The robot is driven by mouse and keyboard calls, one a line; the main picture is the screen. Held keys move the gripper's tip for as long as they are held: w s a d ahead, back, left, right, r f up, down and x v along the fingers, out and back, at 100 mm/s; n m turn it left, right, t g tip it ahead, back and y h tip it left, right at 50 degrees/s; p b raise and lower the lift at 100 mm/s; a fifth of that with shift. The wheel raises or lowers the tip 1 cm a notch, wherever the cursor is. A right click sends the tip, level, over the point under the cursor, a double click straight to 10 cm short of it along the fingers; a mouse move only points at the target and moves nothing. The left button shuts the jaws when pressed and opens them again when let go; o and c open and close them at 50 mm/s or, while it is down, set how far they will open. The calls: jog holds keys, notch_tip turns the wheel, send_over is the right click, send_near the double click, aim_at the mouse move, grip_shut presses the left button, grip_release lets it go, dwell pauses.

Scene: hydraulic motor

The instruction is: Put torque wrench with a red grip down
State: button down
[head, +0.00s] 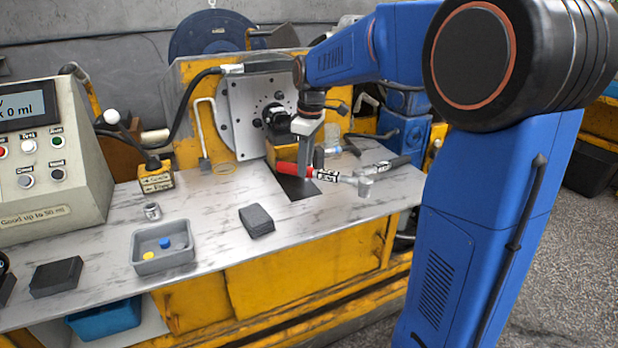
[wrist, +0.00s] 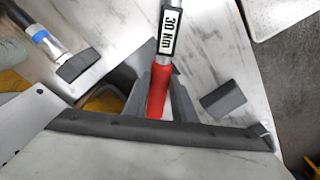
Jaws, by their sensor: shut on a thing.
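The torque wrench with a red grip (head: 287,168) lies roughly level across a dark rectangular patch (head: 300,193) in the bench top. Its silver head (head: 365,186) points right. My gripper (head: 308,172) reaches down from above and is shut on the wrench. In the wrist view the red grip (wrist: 157,92) runs between my gripper's fingers (wrist: 161,100), with a "30 Nm" label (wrist: 170,30) on the shaft. I cannot tell whether the wrench touches the bench or is slightly above it.
A second wrench with a black handle (head: 393,164) lies just right of the red one. A dark grey block (head: 257,222), a grey tray (head: 163,261) with coloured caps and a small metal cup (head: 152,211) stand on the bench (head: 215,205). The motor plate (head: 250,115) rises behind.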

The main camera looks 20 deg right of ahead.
jog(key=shift+f, duration=2)
jog(key=c, duration=1.5)
grip_release()
jog(key=shift+f, duration=0.1)
jog(key=shift+o, duration=0.2)
